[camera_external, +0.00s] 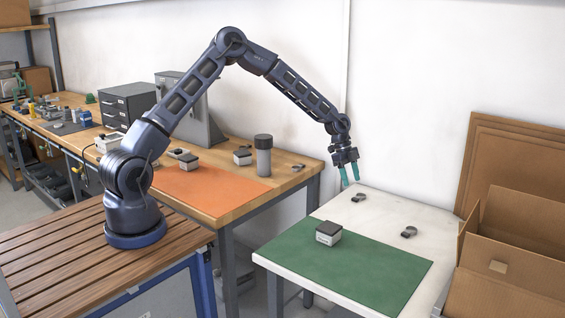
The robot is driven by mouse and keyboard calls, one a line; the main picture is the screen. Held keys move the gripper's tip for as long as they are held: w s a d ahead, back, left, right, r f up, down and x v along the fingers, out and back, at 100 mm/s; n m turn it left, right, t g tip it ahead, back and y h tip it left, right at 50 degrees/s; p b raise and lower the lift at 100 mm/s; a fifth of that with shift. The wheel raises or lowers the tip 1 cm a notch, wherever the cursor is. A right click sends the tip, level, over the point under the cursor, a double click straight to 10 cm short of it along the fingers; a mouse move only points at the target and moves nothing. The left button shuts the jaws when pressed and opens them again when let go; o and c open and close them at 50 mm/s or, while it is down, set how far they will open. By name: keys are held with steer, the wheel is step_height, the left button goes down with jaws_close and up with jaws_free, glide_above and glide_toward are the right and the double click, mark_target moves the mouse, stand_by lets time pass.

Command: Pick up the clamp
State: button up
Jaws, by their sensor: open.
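My gripper (349,176) has two teal fingers pointing down and apart, with nothing between them. It hangs above the back left part of the white table (385,199). A small dark clamp-like piece (359,197) lies on the white surface just below and slightly right of the fingertips, apart from them. A second similar dark piece (409,232) lies farther right, near the green mat (360,272). Both are too small to tell for sure which one is the clamp.
A small grey-topped white box (328,233) sits on the green mat. Open cardboard boxes (510,240) stand at the right. On the left, a wooden bench (230,155) holds an orange mat (205,190), a dark cylinder (263,155) and small parts. The mat's front is clear.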

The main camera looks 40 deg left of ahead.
mark_target(356, 197)
steer(key=shift+x, duration=3.3)
steer(key=shift+a, duration=0.1)
steer(key=c, duration=1)
